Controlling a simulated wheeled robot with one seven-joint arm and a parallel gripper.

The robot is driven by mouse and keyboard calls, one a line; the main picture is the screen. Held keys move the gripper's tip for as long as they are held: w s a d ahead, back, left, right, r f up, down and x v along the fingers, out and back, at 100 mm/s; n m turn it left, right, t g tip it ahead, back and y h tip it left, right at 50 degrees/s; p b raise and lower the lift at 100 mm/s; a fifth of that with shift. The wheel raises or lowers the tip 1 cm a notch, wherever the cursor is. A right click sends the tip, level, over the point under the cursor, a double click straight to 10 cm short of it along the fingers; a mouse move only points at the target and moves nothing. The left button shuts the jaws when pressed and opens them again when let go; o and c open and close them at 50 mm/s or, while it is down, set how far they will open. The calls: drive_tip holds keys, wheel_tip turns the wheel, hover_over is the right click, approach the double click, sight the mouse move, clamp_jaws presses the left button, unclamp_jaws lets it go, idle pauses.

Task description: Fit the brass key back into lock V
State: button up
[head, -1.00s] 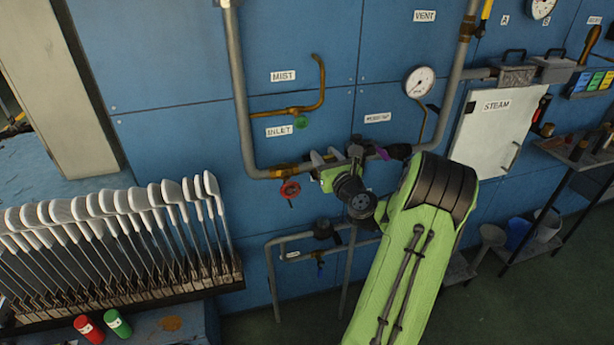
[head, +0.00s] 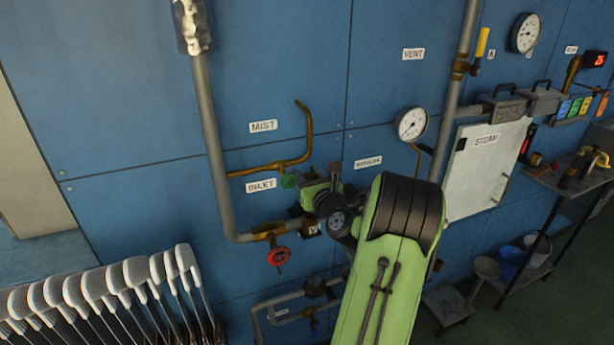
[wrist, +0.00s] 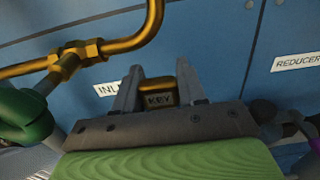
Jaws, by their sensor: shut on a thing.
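My gripper (head: 320,182) is raised in front of the blue wall panel, just right of the INLET label. In the wrist view its two grey fingers (wrist: 160,82) are shut on the brass key (wrist: 161,94), a small block marked KEY. The key is hidden in the head view. A dark block with a V label (head: 312,229), which looks like lock V, sits on the lower pipe right of the red handwheel. It is just below my gripper and partly covered by my wrist. Its opening cannot be made out.
A green knob (head: 290,181) is close left of my gripper; it also shows in the wrist view (wrist: 24,117). A red handwheel (head: 279,256), brass MIST pipe (head: 270,167) and pressure gauge (head: 411,124) are nearby. Racked white sock boards (head: 100,290) stand lower left.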

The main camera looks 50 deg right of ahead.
drive_tip(key=shift+s+a+r, duration=0.1)
drive_tip(key=shift+r, duration=0.05)
drive_tip(key=b, duration=0.5)
hover_over(308, 214)
wheel_tip(308, 214, down, 6)
drive_tip(key=shift+p, duration=0.3)
drive_tip(key=shift+r+p, duration=0.15)
drive_tip(key=shift+p, duration=0.5)
idle(1.0)
drive_tip(key=shift+f+b, duration=1.7)
drive_tip(key=shift+f, duration=0.55)
drive_tip(key=o, duration=1.3)
